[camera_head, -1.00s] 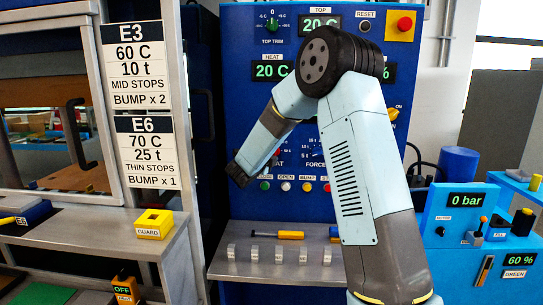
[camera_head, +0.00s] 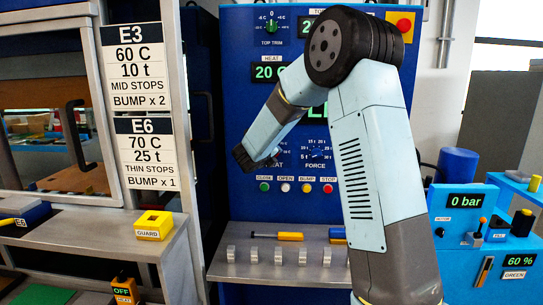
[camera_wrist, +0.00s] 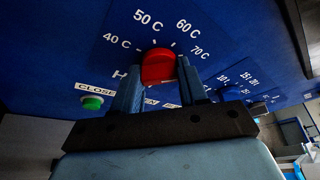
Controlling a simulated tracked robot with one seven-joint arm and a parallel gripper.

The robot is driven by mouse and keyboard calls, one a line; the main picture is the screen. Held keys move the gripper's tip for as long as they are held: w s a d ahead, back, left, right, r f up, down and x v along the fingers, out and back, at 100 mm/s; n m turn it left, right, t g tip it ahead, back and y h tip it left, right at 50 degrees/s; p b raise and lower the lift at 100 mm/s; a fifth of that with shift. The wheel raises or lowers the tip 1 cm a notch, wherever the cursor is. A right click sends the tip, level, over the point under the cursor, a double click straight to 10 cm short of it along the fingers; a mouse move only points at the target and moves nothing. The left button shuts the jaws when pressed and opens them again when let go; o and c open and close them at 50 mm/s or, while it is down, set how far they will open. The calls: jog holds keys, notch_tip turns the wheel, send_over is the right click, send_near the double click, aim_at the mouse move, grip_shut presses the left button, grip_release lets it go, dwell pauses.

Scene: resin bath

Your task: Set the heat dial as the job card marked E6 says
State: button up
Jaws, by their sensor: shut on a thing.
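The job card marked E6 (camera_head: 146,152) reads 70 C, 25 t, thin stops, bump x 1. The red heat dial (camera_wrist: 158,66) sits on the blue panel between the two fingers of my gripper (camera_wrist: 157,78). The gripper is shut on the dial from both sides. The scale around it shows 40 C, 50 C, 60 C and 70 C; I cannot tell exactly where the dial points. In the head view my gripper (camera_head: 262,160) is at the panel and the dial is mostly hidden. The heat readout (camera_head: 266,72) shows 20, partly covered by my arm.
The force dial (camera_head: 317,151) is right of the heat dial. Below are the close (camera_head: 264,187), open, bump and stop buttons. A shelf (camera_head: 280,270) holds several metal blocks and a yellow-handled tool (camera_head: 290,237). Card E3 (camera_head: 137,65) hangs above E6.

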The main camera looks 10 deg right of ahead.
jog(key=shift+f, duration=0.3)
jog(key=o, duration=0.8)
jog(key=shift+c, duration=0.2)
jog(key=o, duration=0.3)
jog(key=shift+r, duration=0.15)
jog(key=v, duration=1.3)
jog(key=shift+s, duration=0.3)
jog(key=shift+a+r, duration=0.15)
